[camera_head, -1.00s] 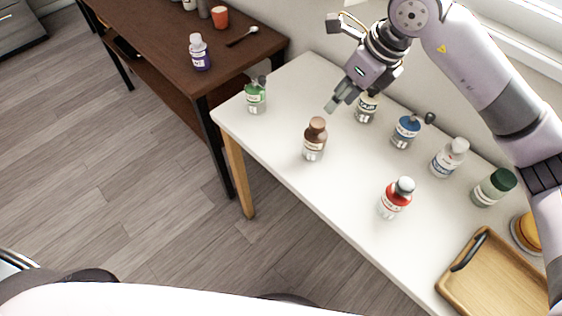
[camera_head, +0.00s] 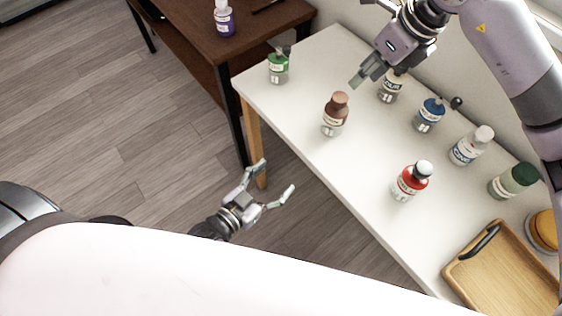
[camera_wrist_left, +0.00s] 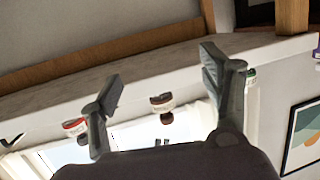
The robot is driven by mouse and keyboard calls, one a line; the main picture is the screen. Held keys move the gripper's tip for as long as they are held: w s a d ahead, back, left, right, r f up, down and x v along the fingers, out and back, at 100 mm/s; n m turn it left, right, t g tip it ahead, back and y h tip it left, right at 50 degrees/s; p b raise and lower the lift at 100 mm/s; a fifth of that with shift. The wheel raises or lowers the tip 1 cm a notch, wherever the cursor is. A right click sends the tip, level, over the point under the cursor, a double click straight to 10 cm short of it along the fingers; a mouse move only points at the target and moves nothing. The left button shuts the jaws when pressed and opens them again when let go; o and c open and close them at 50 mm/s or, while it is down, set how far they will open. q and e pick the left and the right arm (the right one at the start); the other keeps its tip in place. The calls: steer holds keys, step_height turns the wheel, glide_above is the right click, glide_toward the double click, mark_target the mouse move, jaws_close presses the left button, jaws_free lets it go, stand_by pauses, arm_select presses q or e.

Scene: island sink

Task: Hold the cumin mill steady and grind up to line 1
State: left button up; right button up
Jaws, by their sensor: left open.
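Several small labelled jars or mills stand upright on the white table (camera_head: 310,75); their labels are too small to read, so I cannot tell which is the cumin mill. They include a brown-capped one (camera_head: 335,115), a green-labelled one with a dark top (camera_head: 278,67), a blue one with a side knob (camera_head: 429,116) and a red one (camera_head: 410,182). My left gripper (camera_head: 272,178) is open and empty, off the table's near edge. In the left wrist view, the brown-capped one (camera_wrist_left: 162,104) shows between its fingers, well beyond them. My right gripper (camera_head: 363,77) is above the table, beside the brown-capped one.
A cream-labelled jar (camera_head: 390,88), a white-capped jar (camera_head: 471,147) and a green-capped jar (camera_head: 512,182) stand along the back. A wooden tray (camera_head: 510,275) lies at the right. A dark brown table (camera_head: 268,25) with a purple bottle (camera_head: 224,20) stands at the upper left.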

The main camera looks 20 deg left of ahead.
arm_select(q)
steer(key=t+h, duration=0.2)
glide_toward(328, 121)
steer(key=v, duration=0.6)
steer(key=x, duration=1.7)
steer(key=shift+w+d, duration=0.1)
steer(key=shift+w, duration=0.05)
steer(key=c, duration=1.3)
steer(key=shift+f, duration=0.1)
